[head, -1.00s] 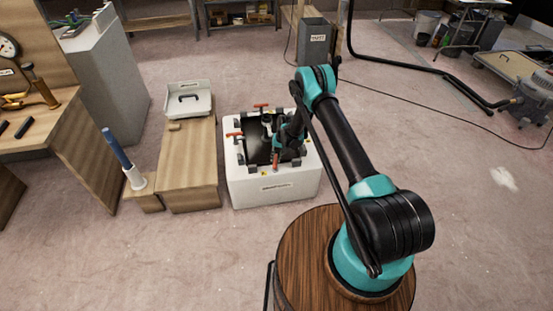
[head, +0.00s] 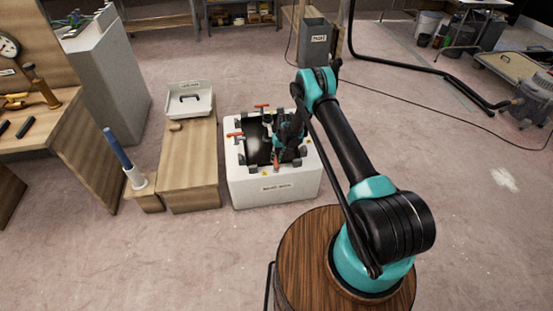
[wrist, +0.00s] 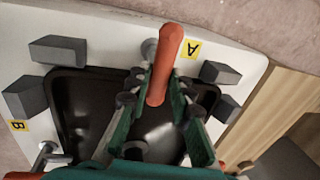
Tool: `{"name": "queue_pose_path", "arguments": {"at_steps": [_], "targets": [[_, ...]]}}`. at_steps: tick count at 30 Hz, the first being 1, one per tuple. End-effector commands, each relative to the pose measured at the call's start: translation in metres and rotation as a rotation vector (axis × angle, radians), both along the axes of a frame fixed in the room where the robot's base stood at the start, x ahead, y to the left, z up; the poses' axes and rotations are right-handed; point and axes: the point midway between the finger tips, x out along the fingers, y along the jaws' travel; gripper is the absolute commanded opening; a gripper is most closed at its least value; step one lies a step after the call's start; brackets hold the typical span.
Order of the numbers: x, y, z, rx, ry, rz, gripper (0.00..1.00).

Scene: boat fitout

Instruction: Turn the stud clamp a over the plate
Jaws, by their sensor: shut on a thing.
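Stud clamp A has an orange handle (wrist: 166,62) and sits beside the yellow A label (wrist: 191,49) on the white rim. Its handle lies between the fingers of my gripper (wrist: 158,95), which is shut on it. The handle runs from the rim inward over the edge of the dark plate (wrist: 85,110). Whether the clamp's foot bears on the plate is hidden by the fingers. In the head view my gripper (head: 281,143) is low over the white box (head: 275,188), at the orange handle (head: 276,158) on its near side.
Other orange-handled clamps stand at the box's back (head: 262,106) and left (head: 234,134). Grey blocks (wrist: 58,49) line the plate's edge. A wooden bench (head: 187,160) with a white tray (head: 190,99) stands close left.

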Motion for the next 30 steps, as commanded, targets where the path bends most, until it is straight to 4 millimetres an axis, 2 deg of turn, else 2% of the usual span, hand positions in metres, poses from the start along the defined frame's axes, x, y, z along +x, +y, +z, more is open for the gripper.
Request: {"name": "queue_pose_path", "arguments": {"at_steps": [1, 2, 6, 14, 19, 23, 30], "targets": [[0.0, 0.002, 0.001, 0.004, 0.0, 0.002, 0.0], [0.0, 0.003, 0.001, 0.004, 0.0, 0.002, 0.25], [0.0, 0.002, 0.001, 0.003, 0.001, 0.001, 0.41], [0.0, 0.001, 0.0, 0.001, 0.0, 0.0, 0.41], [0.0, -0.001, 0.01, 0.001, 0.0, -0.001, 0.41], [0.001, -0.005, 0.03, 0.001, 0.0, -0.001, 0.41], [0.004, -0.013, 0.076, 0.001, 0.0, 0.0, 0.41]]}}
